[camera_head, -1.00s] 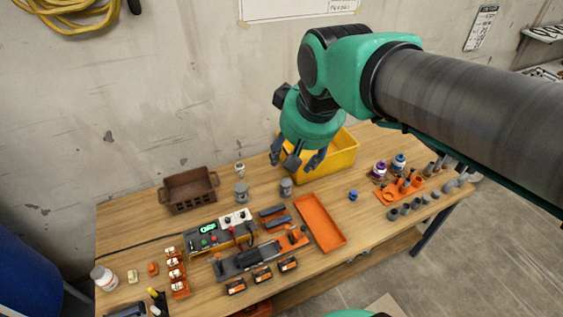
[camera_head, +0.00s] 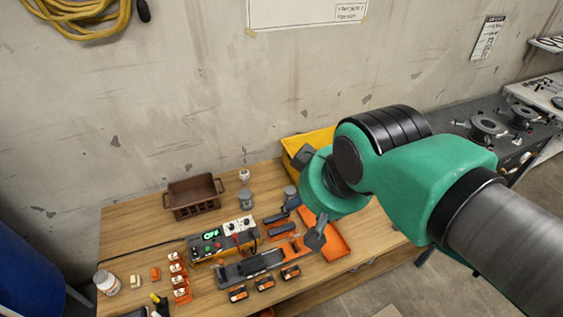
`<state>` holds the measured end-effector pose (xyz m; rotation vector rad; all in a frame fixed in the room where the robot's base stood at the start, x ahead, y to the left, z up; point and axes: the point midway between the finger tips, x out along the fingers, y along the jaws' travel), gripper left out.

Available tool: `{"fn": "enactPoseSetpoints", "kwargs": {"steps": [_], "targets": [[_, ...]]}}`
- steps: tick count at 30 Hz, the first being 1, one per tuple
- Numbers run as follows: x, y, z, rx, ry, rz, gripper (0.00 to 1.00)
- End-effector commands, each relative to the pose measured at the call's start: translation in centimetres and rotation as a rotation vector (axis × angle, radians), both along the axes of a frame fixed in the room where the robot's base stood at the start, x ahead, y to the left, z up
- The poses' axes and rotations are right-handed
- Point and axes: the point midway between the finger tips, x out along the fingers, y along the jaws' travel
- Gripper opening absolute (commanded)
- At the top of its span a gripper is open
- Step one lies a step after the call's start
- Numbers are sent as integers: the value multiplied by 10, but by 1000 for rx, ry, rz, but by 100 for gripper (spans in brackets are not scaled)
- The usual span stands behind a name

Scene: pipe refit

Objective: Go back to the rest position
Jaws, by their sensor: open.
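My gripper (camera_head: 316,238) hangs from the green wrist of my arm, above the right part of the wooden bench. One dark finger shows in front of the orange tray (camera_head: 337,246); the rest is hidden behind the wrist. The gripper is open, and I see nothing held in it. My arm reaches in from the lower right and covers the right end of the bench.
The wooden bench (camera_head: 125,232) holds a brown crate (camera_head: 194,198), a yellow bin (camera_head: 300,143), a control box (camera_head: 222,240) and several small parts. A concrete wall is behind. A dark side table (camera_head: 490,130) stands at right.

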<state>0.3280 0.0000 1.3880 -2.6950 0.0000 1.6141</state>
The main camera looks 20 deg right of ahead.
Motion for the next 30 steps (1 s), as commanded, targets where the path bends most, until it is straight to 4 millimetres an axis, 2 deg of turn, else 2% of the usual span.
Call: {"fn": "enactPoseSetpoints", "kwargs": {"steps": [5,18,22,30], "targets": [[0,0,-15,0,0,0,55],[0,0,-73,0,0,0,55],[0,0,-80,0,0,0,55],[0,0,-79,0,0,0,55]]}}
